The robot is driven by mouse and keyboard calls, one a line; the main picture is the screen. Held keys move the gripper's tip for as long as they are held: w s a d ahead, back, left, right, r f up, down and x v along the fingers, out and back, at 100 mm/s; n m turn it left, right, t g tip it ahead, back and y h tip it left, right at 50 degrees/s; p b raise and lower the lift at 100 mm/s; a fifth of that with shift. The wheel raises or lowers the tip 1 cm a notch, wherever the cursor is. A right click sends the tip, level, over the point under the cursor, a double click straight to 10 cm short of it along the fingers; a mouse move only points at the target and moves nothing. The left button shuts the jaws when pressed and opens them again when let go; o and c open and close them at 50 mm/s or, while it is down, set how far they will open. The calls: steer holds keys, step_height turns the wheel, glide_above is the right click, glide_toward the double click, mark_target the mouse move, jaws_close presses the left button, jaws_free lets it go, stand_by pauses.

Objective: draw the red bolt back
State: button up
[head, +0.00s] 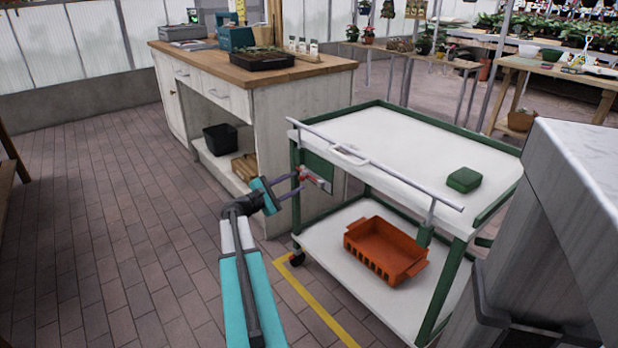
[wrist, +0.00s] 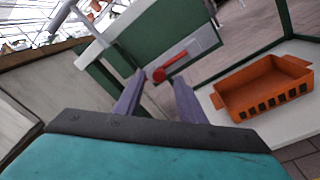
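The red bolt (wrist: 172,66) sits on a grey plate (wrist: 192,52) on a green panel at the near left of the white cart. It has a round red end and a short red bar. In the head view the red bolt (head: 312,177) shows small beside my fingertips. My gripper (wrist: 160,90) is open, with one purple finger on each side of the bolt's round end in the wrist view. I cannot tell whether the fingers touch it. My gripper (head: 299,181) reaches the panel from the left in the head view.
The white cart (head: 410,140) has a rail and handle along its near edge. A green box (head: 463,180) lies on top, and an orange crate (head: 385,250) stands on its lower shelf. A wooden-topped bench (head: 300,72) stands behind my gripper. Brick floor (head: 110,220) is clear at left.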

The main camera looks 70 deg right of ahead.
mark_target(309, 175)
steer(key=shift+b+x, duration=0.7)
steer(key=shift+x, duration=3.25)
